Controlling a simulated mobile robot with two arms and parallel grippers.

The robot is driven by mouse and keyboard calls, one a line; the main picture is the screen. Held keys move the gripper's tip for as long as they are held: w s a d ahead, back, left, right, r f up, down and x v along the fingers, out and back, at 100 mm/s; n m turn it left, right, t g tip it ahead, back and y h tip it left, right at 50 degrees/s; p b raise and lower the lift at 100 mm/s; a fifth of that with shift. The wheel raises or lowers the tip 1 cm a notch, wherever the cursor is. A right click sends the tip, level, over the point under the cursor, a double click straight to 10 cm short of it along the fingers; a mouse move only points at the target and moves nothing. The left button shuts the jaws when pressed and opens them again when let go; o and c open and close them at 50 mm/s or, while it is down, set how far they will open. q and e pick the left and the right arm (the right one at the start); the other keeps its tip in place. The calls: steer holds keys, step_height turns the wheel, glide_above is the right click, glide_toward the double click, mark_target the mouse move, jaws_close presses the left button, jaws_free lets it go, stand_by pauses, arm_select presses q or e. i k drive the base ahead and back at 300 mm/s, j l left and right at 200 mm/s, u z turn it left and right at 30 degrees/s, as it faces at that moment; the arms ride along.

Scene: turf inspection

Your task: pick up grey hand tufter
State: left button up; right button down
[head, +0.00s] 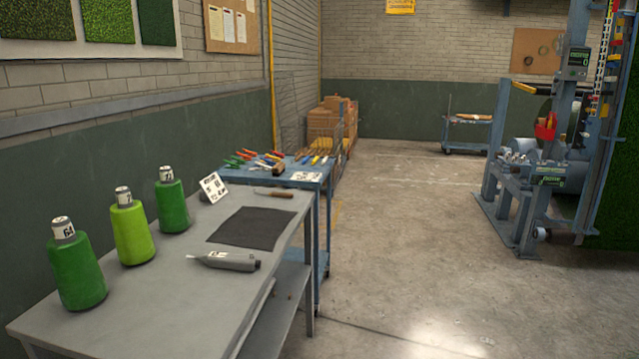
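The grey hand tufter (229,261) lies on its side on the grey workbench (140,310), near the bench's right edge. It has a thick grey body with a pale label and a thin tip pointing left. It lies just in front of a dark square mat (252,228), apart from the mat or nearly touching it. Neither of my grippers is in view.
Three green yarn cones (76,272) stand at the bench's left. A blue tool cart (318,182) adjoins the far end. Open concrete floor (420,240) lies right; a machine (530,170) stands beyond.

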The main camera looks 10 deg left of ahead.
mark_target(238, 262)
steer(key=u, duration=0.95)
steer(key=i+l+u, duration=0.2)
steer(key=u, duration=0.15)
steer(key=i+l+u, duration=0.2)
steer(key=l+u, duration=0.15)
steer(key=i+l+u, duration=0.1)
steer(key=l+u, duration=0.2)
steer(key=i+l+u, duration=0.1)
steer(key=l+u, duration=0.25)
steer(key=l, duration=0.15)
steer(key=i+l, duration=0.1)
steer(key=l, duration=0.55)
steer(key=i+l+u, duration=0.1)
steer(key=l, duration=0.55)
